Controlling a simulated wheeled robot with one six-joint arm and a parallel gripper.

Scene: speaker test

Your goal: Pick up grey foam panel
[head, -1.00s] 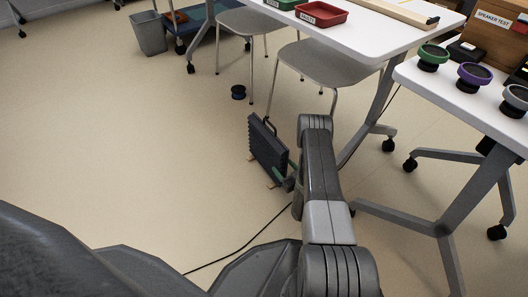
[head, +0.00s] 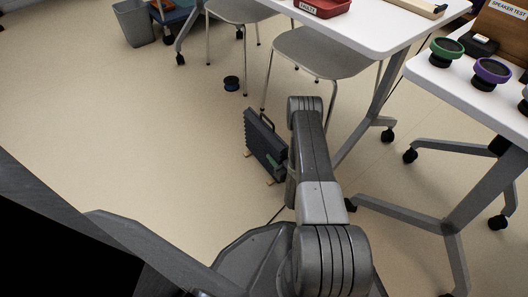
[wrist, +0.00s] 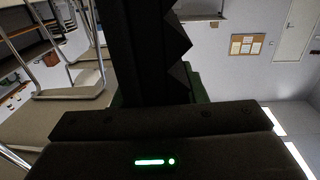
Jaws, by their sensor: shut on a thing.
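The grey foam panel (head: 263,143) is dark, with a ridged face and toothed edge and a handle on top. It stands upright and slightly slanted, low at floor level, left of my arm in the head view. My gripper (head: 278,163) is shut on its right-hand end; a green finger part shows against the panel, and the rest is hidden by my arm. In the wrist view the panel (wrist: 147,50) rises dark and close above the gripper body, its zigzag edge to the right. I cannot tell how deep the grip is.
Small pale wooden blocks (head: 248,154) show under the panel. A dark spool (head: 231,83) lies on the floor beyond it. A grey chair (head: 315,55) and a white table (head: 375,30) stand behind; another table (head: 462,85) with speakers is on the right. The floor at left is clear.

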